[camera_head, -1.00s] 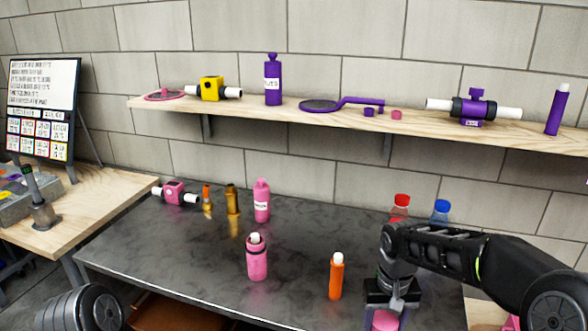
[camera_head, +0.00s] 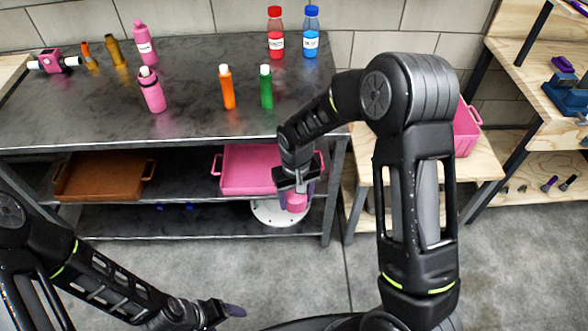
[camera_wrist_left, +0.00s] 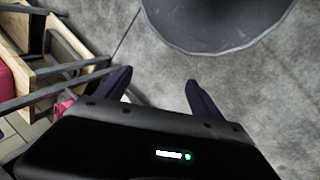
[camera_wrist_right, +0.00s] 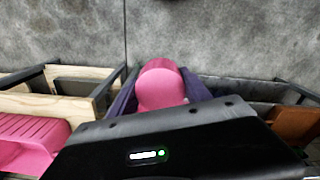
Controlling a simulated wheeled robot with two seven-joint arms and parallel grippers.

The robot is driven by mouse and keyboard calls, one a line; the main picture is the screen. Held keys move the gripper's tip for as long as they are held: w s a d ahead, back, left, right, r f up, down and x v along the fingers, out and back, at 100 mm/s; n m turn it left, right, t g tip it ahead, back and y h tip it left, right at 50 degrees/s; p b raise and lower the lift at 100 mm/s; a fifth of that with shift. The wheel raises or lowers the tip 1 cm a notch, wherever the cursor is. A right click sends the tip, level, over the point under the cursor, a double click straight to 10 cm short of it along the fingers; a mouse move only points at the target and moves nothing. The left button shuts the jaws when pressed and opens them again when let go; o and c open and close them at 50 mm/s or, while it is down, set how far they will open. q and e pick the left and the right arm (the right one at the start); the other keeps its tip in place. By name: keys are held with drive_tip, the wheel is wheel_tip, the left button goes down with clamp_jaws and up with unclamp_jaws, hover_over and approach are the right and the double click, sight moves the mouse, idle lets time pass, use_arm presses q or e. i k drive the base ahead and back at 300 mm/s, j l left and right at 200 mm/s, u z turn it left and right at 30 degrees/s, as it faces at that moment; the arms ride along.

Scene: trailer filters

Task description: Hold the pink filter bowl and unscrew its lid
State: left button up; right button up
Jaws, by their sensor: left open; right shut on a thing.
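The pink filter bowl (camera_head: 297,201) is between the fingers of my right gripper (camera_head: 298,194), held in front of the shelf under the dark table. It also fills the gap between the fingers in the right wrist view (camera_wrist_right: 162,88), as a smooth rounded pink shape. Its lid cannot be told apart from the bowl. My right gripper is shut on it. My left gripper (camera_head: 232,311) is low at the bottom of the head view, apart from the bowl. In the left wrist view its two fingers (camera_wrist_left: 157,90) are spread and empty.
The dark table (camera_head: 195,75) bears several bottles, red and blue ones at the back. A pink tray (camera_head: 235,183) and a brown tray (camera_head: 105,178) are on the shelf below. A wooden stand (camera_head: 362,160) is to the right. Floor in front is open.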

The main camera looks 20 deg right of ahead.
sight(152, 90)
drive_tip(key=i+j, duration=0.15)
drive_tip(key=j, duration=0.2)
drive_tip(key=i+j, duration=0.15)
drive_tip(key=j, duration=0.2)
drive_tip(key=i+j, duration=0.15)
drive_tip(key=j, duration=0.2)
drive_tip(key=i+j, duration=0.15)
drive_tip(key=j, duration=0.2)
drive_tip(key=i+j, duration=0.15)
drive_tip(key=j, duration=0.2)
drive_tip(key=i+j, duration=0.15)
drive_tip(key=j, duration=0.2)
drive_tip(key=i+j, duration=0.1)
drive_tip(key=j, duration=0.25)
